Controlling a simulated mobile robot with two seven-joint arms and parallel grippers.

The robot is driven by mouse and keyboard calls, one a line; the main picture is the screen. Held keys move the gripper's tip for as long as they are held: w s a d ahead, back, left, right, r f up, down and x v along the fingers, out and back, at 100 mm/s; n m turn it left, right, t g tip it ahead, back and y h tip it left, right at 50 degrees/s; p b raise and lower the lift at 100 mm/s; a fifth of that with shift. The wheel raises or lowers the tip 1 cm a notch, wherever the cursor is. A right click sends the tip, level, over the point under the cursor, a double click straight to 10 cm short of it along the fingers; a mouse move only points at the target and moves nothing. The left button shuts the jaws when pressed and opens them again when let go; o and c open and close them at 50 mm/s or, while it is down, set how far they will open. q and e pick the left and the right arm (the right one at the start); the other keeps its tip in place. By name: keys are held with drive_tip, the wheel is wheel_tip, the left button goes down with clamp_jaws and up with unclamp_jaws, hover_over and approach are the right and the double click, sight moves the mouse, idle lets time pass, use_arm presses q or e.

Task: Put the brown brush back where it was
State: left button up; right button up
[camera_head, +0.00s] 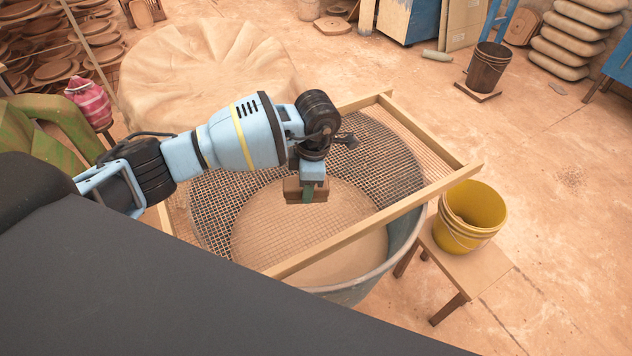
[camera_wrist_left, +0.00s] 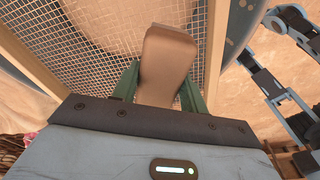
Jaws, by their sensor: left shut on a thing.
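The brown brush (camera_head: 292,190) shows in the head view as a small brown block at the tip of my left gripper (camera_head: 307,194). My left gripper is shut on it and points down over the wooden-framed mesh screen (camera_head: 350,240). In the left wrist view the brush (camera_wrist_left: 167,55) is a smooth brown block between the two green fingers, in front of the mesh. Its underside is hidden, and I cannot tell whether it touches the mesh. My right gripper is not in the head view; blue and black arm links show at the right of the left wrist view.
The screen lies across a large round tub (camera_head: 412,240). A yellow bucket (camera_head: 480,222) stands on a small wooden stool (camera_head: 485,272) to the right. A cloth-covered round thing (camera_head: 190,75) is behind. A brown bucket (camera_head: 487,68) stands farther back. Open floor lies at the right.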

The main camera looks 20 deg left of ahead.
use_arm(q)
drive_tip(key=s+r+m+t, duration=0.1)
drive_tip(key=s+r+m, duration=0.3)
drive_tip(key=m, duration=0.7)
drive_tip(key=s+r+m+t+h, duration=0.1)
drive_tip(key=s+r+m, duration=0.4)
drive_tip(key=m, duration=0.7)
drive_tip(key=shift+s+a+r, duration=0.15)
drive_tip(key=shift+s+a, duration=0.3)
drive_tip(key=shift+s, duration=0.5)
